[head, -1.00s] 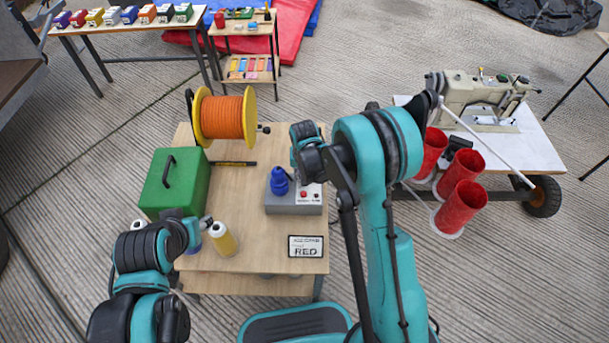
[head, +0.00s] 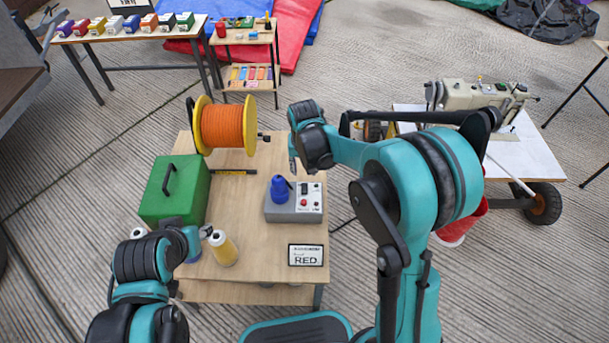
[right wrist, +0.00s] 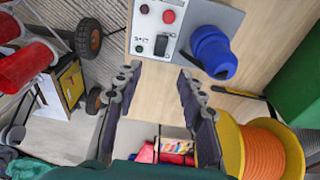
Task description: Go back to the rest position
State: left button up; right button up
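My right gripper (head: 293,162) is above the wooden cart (head: 262,268), just behind the grey control box (head: 307,215) in the head view. In the right wrist view, my right gripper (right wrist: 157,88) has its two dark fingers wide apart, with nothing between them. The box's blue knob-like part (right wrist: 213,52) is beyond the fingers and apart from them. My left gripper (head: 204,234) is low at the left, by the yellowish bottle (head: 222,247). Its fingers are too small and partly hidden to judge, and I cannot tell whether it touches the bottle.
At right is a table with a sewing machine (head: 475,98); my right arm partly hides red cylinders there.

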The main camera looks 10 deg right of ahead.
jog(key=shift+s+r, duration=0.1)
jog(key=shift+r, duration=0.45)
jog(key=s+d+r+n+t, duration=0.15)
jog(key=s+d+r, duration=0.25)
jog(key=s+r, duration=0.6)
jog(key=s+d+t, duration=0.2)
jog(key=s+t, duration=0.2)
jog(key=s, duration=0.7)
jog(key=shift+s+d+n, duration=0.2)
jog(key=shift+d+n, duration=0.15)
jog(key=shift+d, duration=0.05)
